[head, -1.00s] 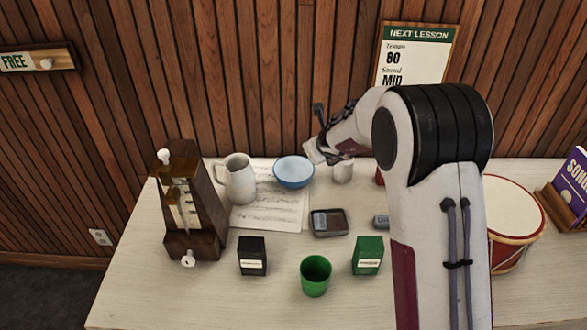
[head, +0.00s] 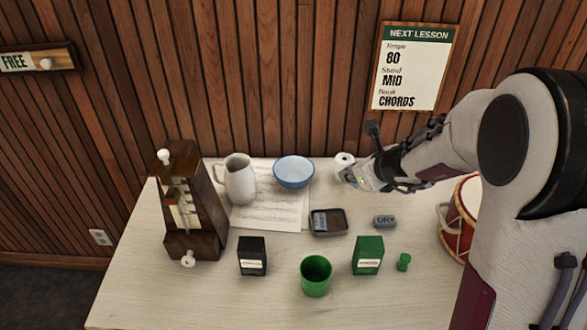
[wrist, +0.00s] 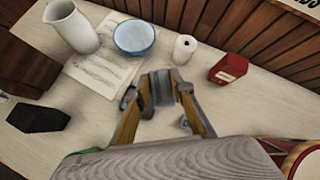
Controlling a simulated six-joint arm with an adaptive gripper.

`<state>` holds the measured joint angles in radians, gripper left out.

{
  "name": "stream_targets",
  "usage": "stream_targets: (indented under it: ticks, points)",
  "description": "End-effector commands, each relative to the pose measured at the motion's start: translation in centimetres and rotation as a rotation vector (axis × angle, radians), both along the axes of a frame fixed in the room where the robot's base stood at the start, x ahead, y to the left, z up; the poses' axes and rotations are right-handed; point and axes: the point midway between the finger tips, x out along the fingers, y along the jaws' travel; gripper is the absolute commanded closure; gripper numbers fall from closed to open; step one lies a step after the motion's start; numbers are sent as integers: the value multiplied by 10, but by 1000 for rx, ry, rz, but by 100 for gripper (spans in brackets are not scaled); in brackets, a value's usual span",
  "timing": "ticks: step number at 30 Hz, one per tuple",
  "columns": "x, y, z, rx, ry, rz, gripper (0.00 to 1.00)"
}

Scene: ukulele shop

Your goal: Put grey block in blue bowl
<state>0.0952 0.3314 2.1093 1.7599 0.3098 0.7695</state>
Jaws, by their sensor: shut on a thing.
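My gripper (head: 362,177) is above the table to the right of the bowl, close to the white roll in the head view. In the wrist view my gripper (wrist: 160,90) is shut on a grey block (wrist: 161,88), apart from the bowl. In the head view the held block is hard to make out against the fingers.
A white jug (head: 239,180) stands left of the bowl, a white roll (head: 343,163) to its right. In front are a dark tray (head: 329,234), a grey "DRY" piece (head: 385,221), a green cup (head: 316,275) and two small boxes. A red box (wrist: 229,68) is at the right.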

Motion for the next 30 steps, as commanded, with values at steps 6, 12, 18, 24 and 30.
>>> stream_targets:
  ticks: [6,12,18,24,30]
  points:
    - [-38,-14,6,12,7,20,100]
    - [-58,-19,8,21,12,32,100]
    - [-75,-21,10,28,17,43,100]
    - [-88,-14,3,49,33,70,100]
    - [-83,-3,-5,58,39,101,100]
